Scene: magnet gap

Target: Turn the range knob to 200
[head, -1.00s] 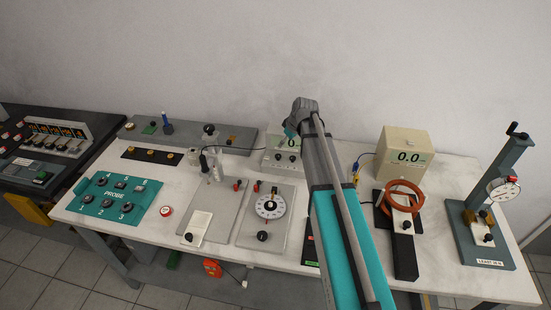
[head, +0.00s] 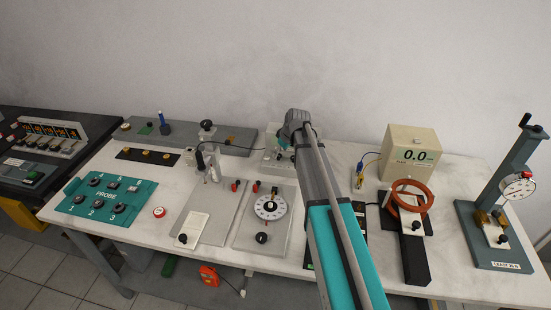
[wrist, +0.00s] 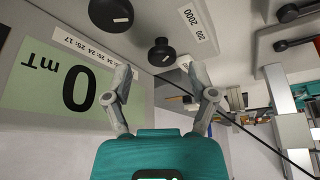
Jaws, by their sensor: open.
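The meter box (head: 270,160) stands at the back middle of the bench in the head view, partly hidden by my arm. The wrist view shows its green display (wrist: 60,90) reading 0 mT. A black knob (wrist: 161,50) sits beside a label (wrist: 192,30) marked 200 and 2000; I take it as the range knob. A small white mark shows on it, but its exact setting is unclear. My gripper (wrist: 160,72) is open and empty, its fingers to either side of this knob in the picture and apparently short of it.
A second black knob (wrist: 110,12) is close by on the same panel. A black cable (wrist: 265,148) runs past the right finger. A dial plate (head: 268,212) lies in front of the meter box.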

